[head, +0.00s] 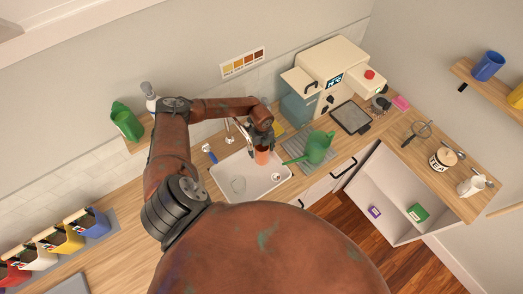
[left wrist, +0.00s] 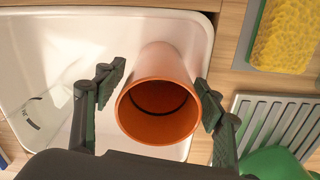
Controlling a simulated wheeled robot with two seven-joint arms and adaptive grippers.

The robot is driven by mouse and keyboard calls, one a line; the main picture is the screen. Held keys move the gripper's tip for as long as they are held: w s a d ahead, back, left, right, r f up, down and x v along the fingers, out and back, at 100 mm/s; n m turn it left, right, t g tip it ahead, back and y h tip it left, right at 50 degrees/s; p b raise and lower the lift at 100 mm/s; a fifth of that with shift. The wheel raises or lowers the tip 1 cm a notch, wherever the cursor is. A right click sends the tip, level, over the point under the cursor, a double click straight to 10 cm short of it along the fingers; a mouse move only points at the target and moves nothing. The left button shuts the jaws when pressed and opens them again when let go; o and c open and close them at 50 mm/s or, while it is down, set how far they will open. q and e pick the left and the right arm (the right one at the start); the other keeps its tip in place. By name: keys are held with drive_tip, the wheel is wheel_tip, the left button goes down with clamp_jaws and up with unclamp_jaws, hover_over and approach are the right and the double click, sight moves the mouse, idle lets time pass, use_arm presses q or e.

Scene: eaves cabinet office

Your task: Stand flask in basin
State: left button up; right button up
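An orange open-topped cylinder (head: 262,157), which I take to be the flask, is upright at the back right part of the white basin (head: 222,182). In the left wrist view I look down into the flask's mouth (left wrist: 158,112), with the basin (left wrist: 45,40) behind it. My left gripper (head: 260,142) is over the flask. In the left wrist view its fingers (left wrist: 160,85) are on both sides of the flask. A small gap shows at the left finger; the right finger is against or very near the wall. The flask's base is hidden. My right gripper is out of view.
A clear glass (head: 238,184) is in the basin, left of the flask. A green watering can (head: 316,147) stands on a ribbed drainer (head: 297,150) right of the basin. A yellow sponge (left wrist: 285,35) lies near the rim. An open cabinet (head: 385,190) is further right.

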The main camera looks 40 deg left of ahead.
use_arm(q)
drive_tip(key=shift+o, duration=0.3)
drive_tip(key=shift+r, duration=0.1)
drive_tip(key=shift+r+p, duration=0.3)
drive_tip(key=shift+r, duration=0.05)
wheel_tip(320, 180, up, 12)
drive_tip(key=b, duration=0.3)
drive_tip(key=shift+r, duration=0.15)
